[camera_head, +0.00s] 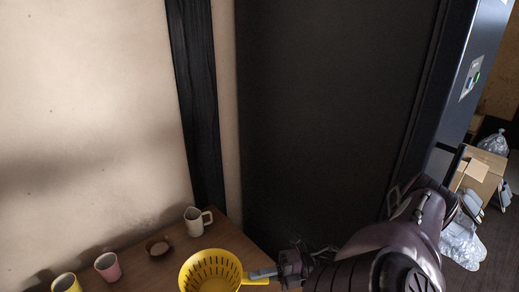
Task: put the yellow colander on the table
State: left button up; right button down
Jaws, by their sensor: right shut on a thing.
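The yellow colander (212,262) is at the bottom middle of the head view, its slotted bowl facing up and its lower part cut off by the frame edge. My right gripper (262,275) comes in from the right and is shut on the handle at the colander's right side. The brown wooden table (180,267) lies behind and to the left of the colander. The colander overlaps the table in the picture, and I cannot tell whether it touches the top. My left gripper is not in view.
A white mug (193,222), a small brown bowl (158,247), a pink cup (108,266) and a yellow cup (66,283) stand along the wall side of the table. A large dark panel (330,110) rises behind. Cardboard boxes (478,178) and plastic bags (462,243) lie at the far right.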

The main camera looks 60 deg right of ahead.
jog(key=shift+f+b, duration=1)
jog(key=shift+f, duration=1.25)
jog(key=shift+f, duration=0.15)
jog(key=c, duration=1.5)
grip_release()
jog(key=shift+c, duration=0.2)
jog(key=v, duration=0.7)
jog(key=shift+s+d, duration=0.15)
jog(key=shift+s, duration=0.1)
